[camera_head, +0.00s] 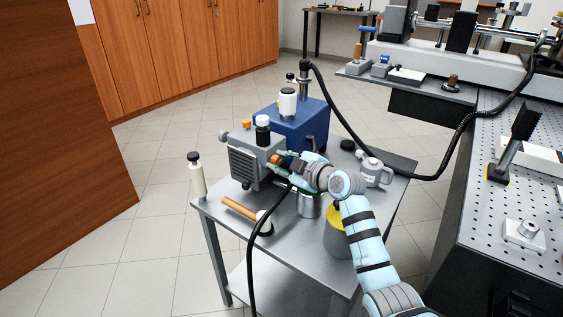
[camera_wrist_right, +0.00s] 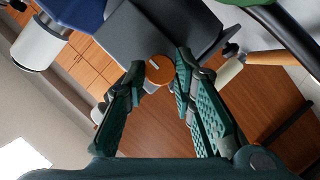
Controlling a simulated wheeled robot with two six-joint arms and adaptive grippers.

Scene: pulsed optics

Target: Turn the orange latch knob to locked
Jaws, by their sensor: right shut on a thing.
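The orange latch knob (camera_wrist_right: 159,70) is round, with a short pale mark on its face. In the wrist view it sits against a dark grey housing, between the two green fingertips of my right gripper (camera_wrist_right: 160,84). In the head view the same gripper (camera_head: 281,161) reaches in from the right to the grey finned box (camera_head: 246,160). A bit of orange (camera_head: 278,158) shows between its fingers there. My right gripper is shut on the knob. I cannot tell from the mark which setting the knob is at. My left gripper is out of view.
The box stands on a small grey cart (camera_head: 213,212) beside a blue unit (camera_head: 300,128). An orange-handled tool (camera_head: 239,209), a white bottle (camera_head: 197,176), a yellow-topped can (camera_head: 338,236) and a black hose (camera_head: 252,275) are close by. The perforated optics table (camera_head: 480,225) bounds the right.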

